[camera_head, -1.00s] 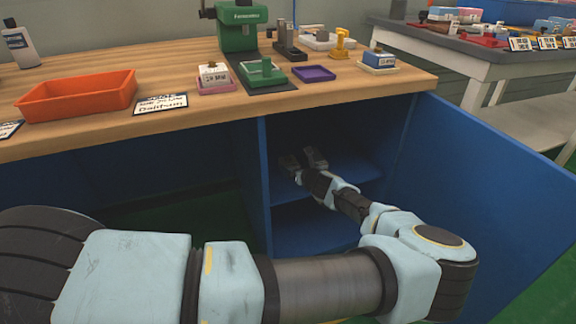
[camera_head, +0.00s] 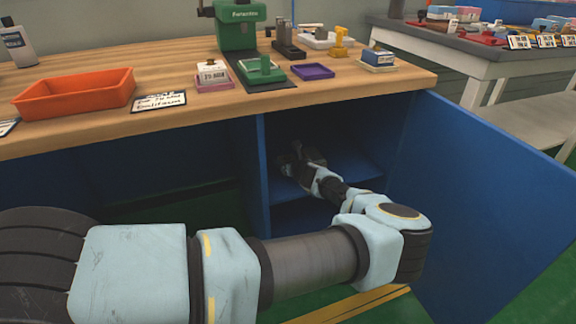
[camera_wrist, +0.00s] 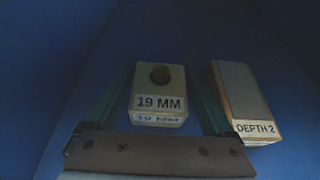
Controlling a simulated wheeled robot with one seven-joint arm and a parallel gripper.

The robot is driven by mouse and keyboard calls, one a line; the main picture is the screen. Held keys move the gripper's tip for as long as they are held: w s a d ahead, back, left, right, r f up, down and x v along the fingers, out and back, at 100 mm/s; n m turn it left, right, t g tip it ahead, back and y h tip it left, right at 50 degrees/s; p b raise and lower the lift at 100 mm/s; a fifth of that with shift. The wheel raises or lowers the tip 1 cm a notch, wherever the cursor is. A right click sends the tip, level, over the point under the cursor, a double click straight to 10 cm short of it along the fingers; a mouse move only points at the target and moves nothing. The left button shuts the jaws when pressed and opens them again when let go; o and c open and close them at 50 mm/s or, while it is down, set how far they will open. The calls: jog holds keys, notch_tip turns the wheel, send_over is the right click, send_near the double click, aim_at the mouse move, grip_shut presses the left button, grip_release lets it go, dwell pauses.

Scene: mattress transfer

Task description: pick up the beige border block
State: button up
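In the wrist view a pale beige block (camera_wrist: 158,86) with a dark round spot on top and a "19 MM" label stands between my gripper's fingers. A second beige block (camera_wrist: 238,88), labelled "DEPTH 2", lies just right of the right finger. I cannot tell for sure which one is the border block. My gripper (camera_wrist: 162,92) is open, with one finger on each side of the "19 MM" block and visible gaps. In the head view my gripper (camera_head: 298,156) is inside the blue cabinet, and the blocks cannot be made out there.
The blue cabinet (camera_head: 258,190) has an inner shelf, a left wall close to my gripper and an open door (camera_head: 490,190) on the right. The wooden worktop (camera_head: 210,112) is above, with an orange tray (camera_head: 75,95), a green press (camera_head: 237,30) and a purple tray (camera_head: 313,71).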

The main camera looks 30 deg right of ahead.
jog(key=c, duration=1.1)
